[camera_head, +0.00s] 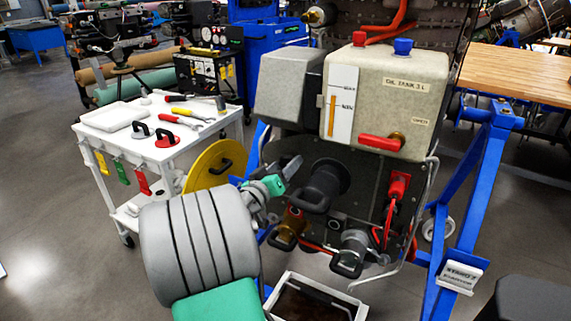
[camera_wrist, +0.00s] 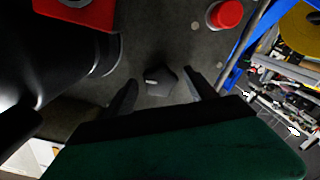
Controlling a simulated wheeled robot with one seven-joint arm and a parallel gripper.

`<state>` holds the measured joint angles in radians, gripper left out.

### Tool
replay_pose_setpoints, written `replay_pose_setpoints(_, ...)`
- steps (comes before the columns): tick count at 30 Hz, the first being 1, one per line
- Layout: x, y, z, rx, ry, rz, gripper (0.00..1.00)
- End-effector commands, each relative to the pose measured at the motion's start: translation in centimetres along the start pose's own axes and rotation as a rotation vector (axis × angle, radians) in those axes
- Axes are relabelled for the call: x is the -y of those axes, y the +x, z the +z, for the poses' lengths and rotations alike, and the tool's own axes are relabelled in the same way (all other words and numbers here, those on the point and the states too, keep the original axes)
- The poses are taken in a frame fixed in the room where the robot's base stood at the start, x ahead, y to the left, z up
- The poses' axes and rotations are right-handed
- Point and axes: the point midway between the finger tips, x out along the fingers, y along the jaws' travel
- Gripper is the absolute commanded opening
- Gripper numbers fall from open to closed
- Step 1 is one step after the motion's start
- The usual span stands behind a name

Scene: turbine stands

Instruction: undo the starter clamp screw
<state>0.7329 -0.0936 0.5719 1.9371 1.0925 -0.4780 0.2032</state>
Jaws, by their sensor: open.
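A black cylindrical unit with a loop handle, which looks like the starter (camera_head: 327,182), sticks out from the dark panel under the oil tank. A large black cylinder, probably the same unit, fills the left of the wrist view (camera_wrist: 65,55). A small dark knob (camera_wrist: 160,78), possibly the clamp screw, shows against the panel in the wrist view. My gripper (camera_head: 292,172) is just left of the black unit in the head view. In the wrist view my gripper (camera_wrist: 160,94) is open, with the small knob in line between its fingertips. Contact cannot be seen.
The oil tank (camera_head: 385,105) with a red lever is above. A brass unit (camera_head: 290,228) and a grey unit (camera_head: 354,246) with handles are below. A white tool cart (camera_head: 160,145) and yellow disc (camera_head: 212,167) stand left. An open tray (camera_head: 315,297) is below.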

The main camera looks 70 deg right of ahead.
Motion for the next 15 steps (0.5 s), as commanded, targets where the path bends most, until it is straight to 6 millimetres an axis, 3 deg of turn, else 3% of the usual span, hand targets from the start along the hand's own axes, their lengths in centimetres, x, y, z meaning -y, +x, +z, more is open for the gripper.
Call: replay_pose_setpoints(15,0.08,0.59,0.11,-0.001,0.000,0.000,0.65)
